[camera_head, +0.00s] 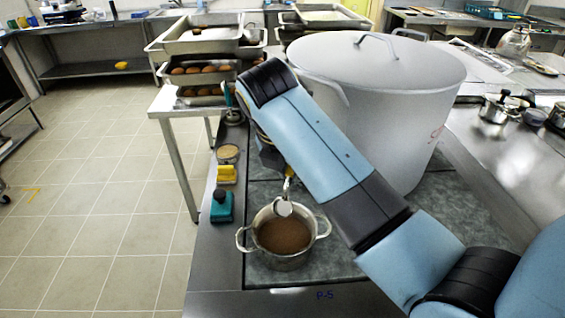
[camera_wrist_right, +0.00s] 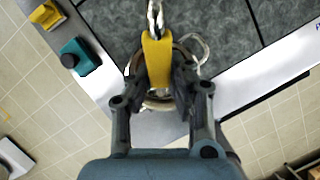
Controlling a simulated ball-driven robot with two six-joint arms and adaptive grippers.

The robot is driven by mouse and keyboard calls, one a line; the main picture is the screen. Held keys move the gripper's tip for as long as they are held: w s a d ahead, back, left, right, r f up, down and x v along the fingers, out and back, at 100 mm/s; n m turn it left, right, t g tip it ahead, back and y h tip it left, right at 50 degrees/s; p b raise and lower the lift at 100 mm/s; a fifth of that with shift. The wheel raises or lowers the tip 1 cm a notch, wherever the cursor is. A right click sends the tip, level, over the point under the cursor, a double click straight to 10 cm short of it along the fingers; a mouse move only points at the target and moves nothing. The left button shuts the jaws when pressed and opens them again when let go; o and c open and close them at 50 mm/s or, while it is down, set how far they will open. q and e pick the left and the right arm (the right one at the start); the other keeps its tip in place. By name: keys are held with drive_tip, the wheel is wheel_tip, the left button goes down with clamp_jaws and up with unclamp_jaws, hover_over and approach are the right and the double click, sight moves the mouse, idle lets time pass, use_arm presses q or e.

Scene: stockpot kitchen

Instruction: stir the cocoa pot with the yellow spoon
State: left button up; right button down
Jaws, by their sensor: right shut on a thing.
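The cocoa pot (camera_head: 284,262), a small steel pot with two side handles and brown liquid inside, stands on the dark grey hob surface near the front edge of the counter. My right gripper (camera_head: 272,158) is above and behind it, partly covered by my arm. In the right wrist view my right gripper (camera_wrist_right: 158,88) is shut on the yellow handle of the spoon (camera_wrist_right: 157,58). The spoon's silver end (camera_head: 284,208) points down at the pot's far rim; whether it touches the cocoa I cannot tell. In the wrist view the gripper hides most of the pot. My left gripper is not in view.
A large lidded stockpot (camera_head: 395,110) stands close behind and right of my right arm. Left of the cocoa pot are a teal block-like object (camera_head: 221,207), a yellow one (camera_head: 227,174) and a small round container (camera_head: 228,153). Trays of buns (camera_head: 200,70) stand farther back.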

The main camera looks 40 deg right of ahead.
drive_tip(key=shift+s+r, duration=0.15)
drive_tip(key=shift+s, duration=0.15)
drive_tip(key=shift+w, duration=0.1)
drive_tip(key=shift+f, duration=0.4)
wheel_tip(320, 180, down, 2)
drive_tip(key=shift+f, duration=0.25)
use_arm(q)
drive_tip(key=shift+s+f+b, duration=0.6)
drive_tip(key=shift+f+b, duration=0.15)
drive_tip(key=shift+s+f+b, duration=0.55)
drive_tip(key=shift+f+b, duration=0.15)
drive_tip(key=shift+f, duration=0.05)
use_arm(e)
drive_tip(key=shift+f, duration=4.05)
